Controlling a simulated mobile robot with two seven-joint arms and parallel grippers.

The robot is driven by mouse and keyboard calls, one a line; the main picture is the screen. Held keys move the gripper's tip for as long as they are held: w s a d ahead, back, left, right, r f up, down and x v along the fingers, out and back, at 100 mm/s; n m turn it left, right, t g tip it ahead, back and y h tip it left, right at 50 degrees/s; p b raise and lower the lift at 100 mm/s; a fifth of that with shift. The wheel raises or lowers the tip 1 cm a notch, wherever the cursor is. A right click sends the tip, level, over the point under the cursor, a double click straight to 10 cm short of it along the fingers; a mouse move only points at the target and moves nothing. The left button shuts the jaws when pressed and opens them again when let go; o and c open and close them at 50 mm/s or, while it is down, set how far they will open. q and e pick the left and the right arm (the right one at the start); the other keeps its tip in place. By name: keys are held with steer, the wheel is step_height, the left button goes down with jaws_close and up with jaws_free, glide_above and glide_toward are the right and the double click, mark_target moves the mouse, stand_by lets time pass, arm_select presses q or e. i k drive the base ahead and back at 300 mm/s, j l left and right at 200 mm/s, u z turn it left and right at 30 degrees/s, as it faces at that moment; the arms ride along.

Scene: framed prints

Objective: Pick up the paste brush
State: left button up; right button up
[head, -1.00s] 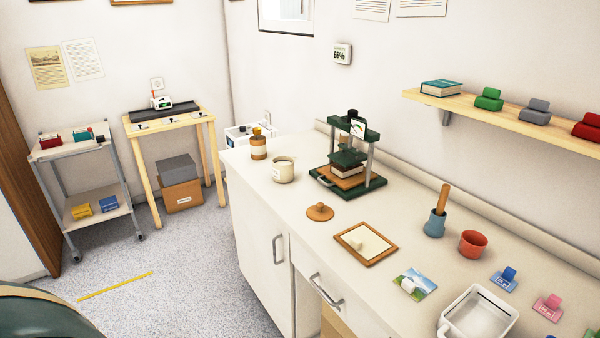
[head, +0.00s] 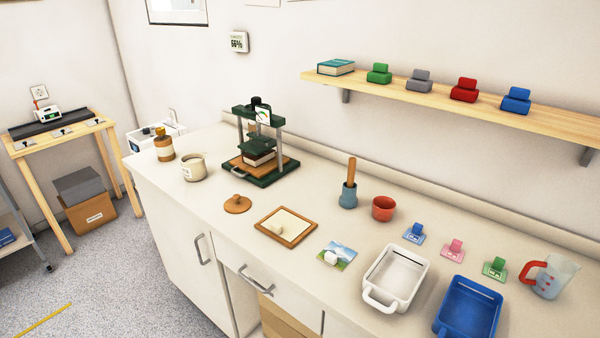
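A wooden handle (head: 351,170) stands nearly upright in a small blue-grey holder (head: 348,197) on the counter, right of centre. It looks like the paste brush, but its lower end is hidden inside the holder. Neither of my grippers shows in the head view.
The counter (head: 335,221) also bears a terracotta pot (head: 383,208) just right of the holder, a green press (head: 262,183) and a framed board (head: 286,228) to the left. In front are a white tray (head: 372,300) and a blue tray (head: 440,325). A shelf (head: 430,95) hangs above.

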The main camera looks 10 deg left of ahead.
mark_target(351, 164)
steer(key=k+j+u, duration=0.1)
steer(key=j, duration=0.6)
steer(key=k+j+u, duration=0.1)
steer(key=j, duration=1.25)
steer(key=k+u, duration=0.05)
